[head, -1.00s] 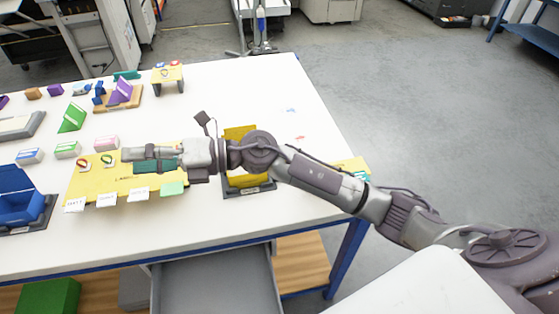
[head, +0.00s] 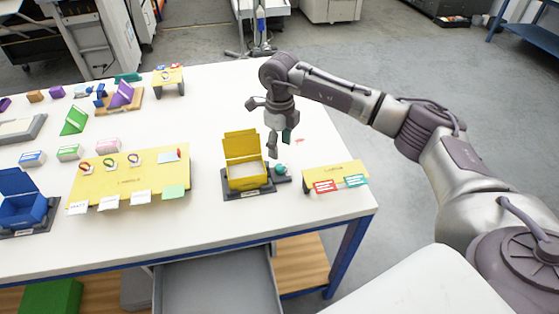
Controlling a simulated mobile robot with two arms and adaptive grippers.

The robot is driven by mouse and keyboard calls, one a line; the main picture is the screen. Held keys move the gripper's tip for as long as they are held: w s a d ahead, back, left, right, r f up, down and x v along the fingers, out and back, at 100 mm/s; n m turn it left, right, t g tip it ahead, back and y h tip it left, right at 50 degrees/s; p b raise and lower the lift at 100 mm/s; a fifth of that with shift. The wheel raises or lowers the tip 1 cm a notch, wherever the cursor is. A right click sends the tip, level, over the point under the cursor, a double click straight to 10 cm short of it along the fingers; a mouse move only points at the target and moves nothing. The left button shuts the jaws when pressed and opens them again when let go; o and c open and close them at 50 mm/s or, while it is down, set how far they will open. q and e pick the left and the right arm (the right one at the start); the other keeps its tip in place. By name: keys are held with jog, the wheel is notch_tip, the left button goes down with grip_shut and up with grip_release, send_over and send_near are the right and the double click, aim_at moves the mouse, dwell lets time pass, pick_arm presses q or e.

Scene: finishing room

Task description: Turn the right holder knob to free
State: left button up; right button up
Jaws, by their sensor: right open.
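The right holder is a dark base (head: 228,192) with an open yellow box (head: 240,184) in it, its lid raised at the back. A small teal knob (head: 281,169) sits at the base's right side. My right gripper (head: 279,145) points down just above and behind the knob, apart from it as far as I can see. Its fingers are open with nothing between them. The knob's setting is too small to read. The left holder, with an open blue box (head: 22,210), stands at the left edge. My left gripper is out of view.
A yellow board (head: 125,180) with rings and white cards lies left of the right holder. A yellow stand (head: 335,170) with red and teal tags is close on its right, near the table edge. An open grey drawer (head: 215,285) is below.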

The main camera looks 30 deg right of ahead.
aim_at(280, 167)
notch_tip(280, 167, down, 8)
jog(key=shift+r+p, duration=0.1)
jog(key=shift+p, duration=0.75)
jog(key=shift+c, duration=0.3)
grip_shut()
